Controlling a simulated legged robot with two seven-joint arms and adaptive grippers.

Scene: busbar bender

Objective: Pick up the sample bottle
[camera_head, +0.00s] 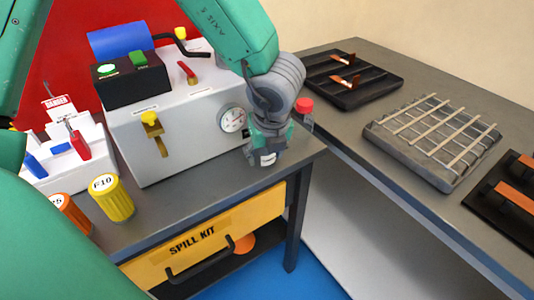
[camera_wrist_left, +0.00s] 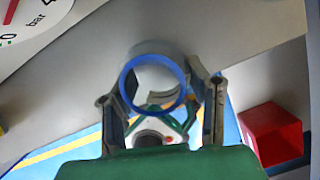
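My left gripper (camera_head: 266,158) points down at the right end of the near bench, just right of the round gauge. In the left wrist view, a clear round vessel with a blue ring, likely the sample bottle (camera_wrist_left: 153,62), stands between the two fingers of the left gripper (camera_wrist_left: 162,90). The fingers lie along its two sides; whether they press on it is not clear. In the head view the gripper and wrist mostly hide it; only a small pale patch shows at the fingertips. My right gripper is not in view.
A grey machine (camera_head: 185,125) with the gauge (camera_head: 232,120) stands close left of the gripper. A red-capped item (camera_head: 304,106) is just right of it. Yellow (camera_head: 112,198) and orange (camera_head: 68,214) containers stand front left. A wire rack (camera_head: 435,140) sits on the right bench.

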